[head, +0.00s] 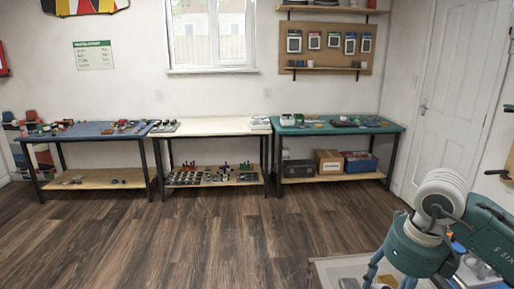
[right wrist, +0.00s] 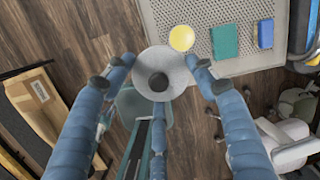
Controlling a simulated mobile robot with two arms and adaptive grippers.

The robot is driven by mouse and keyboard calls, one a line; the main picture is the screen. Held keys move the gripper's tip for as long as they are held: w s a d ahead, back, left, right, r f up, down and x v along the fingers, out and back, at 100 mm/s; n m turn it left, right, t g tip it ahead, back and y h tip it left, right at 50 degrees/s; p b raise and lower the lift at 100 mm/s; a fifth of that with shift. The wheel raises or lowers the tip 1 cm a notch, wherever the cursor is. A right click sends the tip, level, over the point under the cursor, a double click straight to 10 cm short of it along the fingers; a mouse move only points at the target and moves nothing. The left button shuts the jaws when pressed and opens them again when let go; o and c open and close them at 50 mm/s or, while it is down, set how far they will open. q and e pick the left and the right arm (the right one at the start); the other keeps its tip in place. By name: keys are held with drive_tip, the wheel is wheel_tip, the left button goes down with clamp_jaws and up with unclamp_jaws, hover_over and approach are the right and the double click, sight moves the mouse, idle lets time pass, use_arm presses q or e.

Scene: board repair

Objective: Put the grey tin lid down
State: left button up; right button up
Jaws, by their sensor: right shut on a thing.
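The round grey tin lid (right wrist: 178,63) shows in the right wrist view between the fingers of my right gripper (right wrist: 160,65). My right gripper is shut on it, and a dark fingertip covers part of the lid's middle. The lid's far edge overlaps the edge of a light perforated surface (right wrist: 205,15) in the picture; I cannot tell whether it touches it. In the head view my right gripper (head: 388,281) points down at the lower right, over a pale worktop (head: 326,268). My left gripper is in neither view.
Near the lid are a yellow round thing (right wrist: 182,38), a green block (right wrist: 225,40) and a blue block (right wrist: 266,33). A cardboard box (right wrist: 38,100) stands at the left. In the head view, three tables (head: 212,127) line the far wall, with clear floor (head: 200,230) before them.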

drive_tip(key=s+a+f+n+g, duration=0.1)
drive_tip(key=s+a+n, duration=0.3)
drive_tip(key=n, duration=1.2)
drive_tip(key=s+a+f+n+g, duration=0.2)
drive_tip(key=s+n, duration=0.6)
drive_tip(key=n, duration=0.8)
drive_tip(key=a, duration=0.2)
drive_tip(key=shift+a+f+n+g+h, duration=0.3)
drive_tip(key=shift+f, duration=0.05)
